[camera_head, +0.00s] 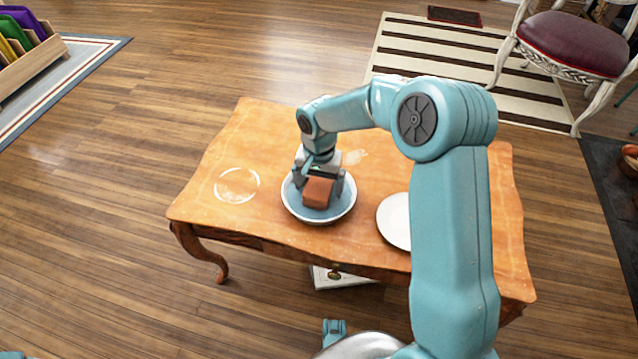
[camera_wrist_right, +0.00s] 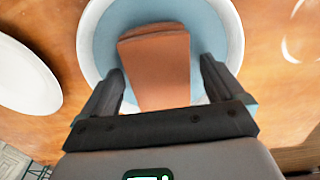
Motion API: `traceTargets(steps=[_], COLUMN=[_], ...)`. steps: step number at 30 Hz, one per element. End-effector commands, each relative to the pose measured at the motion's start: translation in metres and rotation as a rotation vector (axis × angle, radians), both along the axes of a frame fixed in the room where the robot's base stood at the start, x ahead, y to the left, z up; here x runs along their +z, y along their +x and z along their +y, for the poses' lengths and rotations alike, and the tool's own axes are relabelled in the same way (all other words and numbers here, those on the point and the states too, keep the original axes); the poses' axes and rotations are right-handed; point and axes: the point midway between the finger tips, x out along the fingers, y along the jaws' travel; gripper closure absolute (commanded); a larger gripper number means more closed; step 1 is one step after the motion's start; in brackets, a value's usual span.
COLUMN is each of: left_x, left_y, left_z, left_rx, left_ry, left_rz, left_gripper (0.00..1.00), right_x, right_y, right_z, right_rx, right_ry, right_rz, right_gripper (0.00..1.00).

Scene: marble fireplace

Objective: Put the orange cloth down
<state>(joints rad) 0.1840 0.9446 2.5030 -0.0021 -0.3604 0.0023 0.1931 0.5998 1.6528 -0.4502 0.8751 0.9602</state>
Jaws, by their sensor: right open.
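In the right wrist view the cloth (camera_wrist_right: 158,68) lies between the fingers, with a visible gap on each side. My right gripper (camera_head: 320,186) is over the bowl, pointing down, with its fingers open around the cloth. The bowl also shows in the wrist view (camera_wrist_right: 103,45). The gripper hides part of the bowl's far side.
A white plate (camera_head: 394,221) lies right of the bowl, partly behind my right arm. A chair (camera_head: 572,45) stands far right.

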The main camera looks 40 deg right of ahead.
Motion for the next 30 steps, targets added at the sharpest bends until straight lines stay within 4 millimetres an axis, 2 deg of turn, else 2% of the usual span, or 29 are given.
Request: traceTargets(steps=[6, 13, 18, 27, 29, 30], left_x=[0.022, 0.038, 0.042, 0.041, 0.041, 0.041], left_y=[-0.004, -0.004, -0.004, -0.004, -0.004, -0.004], left_z=[-0.003, -0.004, -0.004, -0.004, -0.004, -0.004], left_rx=[-0.015, -0.016, -0.016, -0.015, -0.015, -0.015], left_ry=[-0.002, -0.002, -0.002, -0.003, -0.003, -0.003], left_rz=[0.006, 0.007, 0.007, 0.007, 0.007, 0.007], left_gripper=[0.00, 0.00, 0.00, 0.00, 0.00, 0.00], right_x=[0.054, 0.100, 0.114, 0.116, 0.116, 0.116], right_y=[0.001, 0.001, 0.001, 0.001, 0.001, 0.001], right_z=[0.000, 0.000, 0.000, 0.000, 0.000, 0.000], right_rx=[0.000, 0.001, 0.000, 0.000, -0.002, -0.010], right_ry=[0.000, 0.000, 0.001, 0.000, 0.000, 0.000], right_rz=[-0.006, -0.003, -0.002, -0.001, -0.001, -0.003], right_gripper=[0.05, 0.05, 0.05, 0.05, 0.24, 0.37])
